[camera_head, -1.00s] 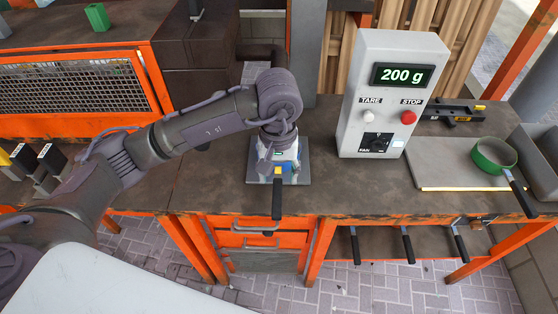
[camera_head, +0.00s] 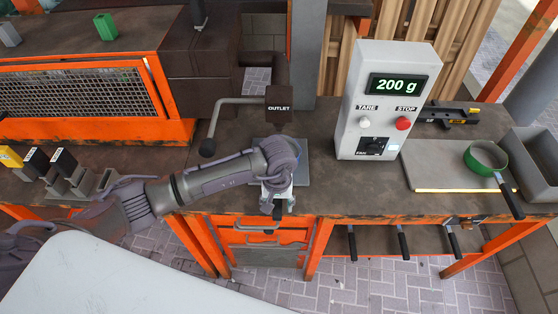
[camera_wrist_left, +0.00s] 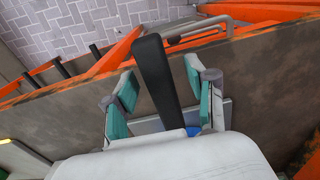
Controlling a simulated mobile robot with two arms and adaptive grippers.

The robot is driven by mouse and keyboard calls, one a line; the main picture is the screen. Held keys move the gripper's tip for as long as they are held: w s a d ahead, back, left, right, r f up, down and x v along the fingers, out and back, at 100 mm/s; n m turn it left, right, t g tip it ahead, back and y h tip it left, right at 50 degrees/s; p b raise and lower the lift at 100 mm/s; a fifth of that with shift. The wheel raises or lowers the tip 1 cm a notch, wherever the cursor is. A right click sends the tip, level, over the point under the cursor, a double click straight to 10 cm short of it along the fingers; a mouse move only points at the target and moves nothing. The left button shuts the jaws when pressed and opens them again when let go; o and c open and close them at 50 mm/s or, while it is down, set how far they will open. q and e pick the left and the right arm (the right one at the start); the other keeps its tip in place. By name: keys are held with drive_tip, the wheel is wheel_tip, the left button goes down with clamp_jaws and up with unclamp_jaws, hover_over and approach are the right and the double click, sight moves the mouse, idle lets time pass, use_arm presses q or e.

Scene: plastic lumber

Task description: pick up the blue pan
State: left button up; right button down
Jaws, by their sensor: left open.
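The blue pan is mostly hidden under my left arm in the head view. In the left wrist view its black handle (camera_wrist_left: 154,70) runs between the fingers of my left gripper (camera_wrist_left: 162,85), and a small blue part of the pan (camera_wrist_left: 193,131) shows near the palm. The left gripper (camera_head: 277,196) is open, with its teal pads on either side of the handle and gaps beside it. The pan stands at a grey plate (camera_head: 301,170) near the bench's front edge. My right gripper is not in view.
A scale box (camera_head: 386,110) reading 200 g stands right of the plate. A green pan (camera_head: 487,158) rests on a tray (camera_head: 435,165) farther right. An outlet block (camera_head: 279,108) with a lever is behind my arm. An orange drawer handle (camera_head: 262,229) is below the bench edge.

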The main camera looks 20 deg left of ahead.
use_arm(q)
drive_tip(key=shift+f, duration=0.1)
clamp_jaws()
drive_tip(key=shift+w, duration=0.15)
idle(0.3)
drive_tip(key=shift+r, duration=0.2)
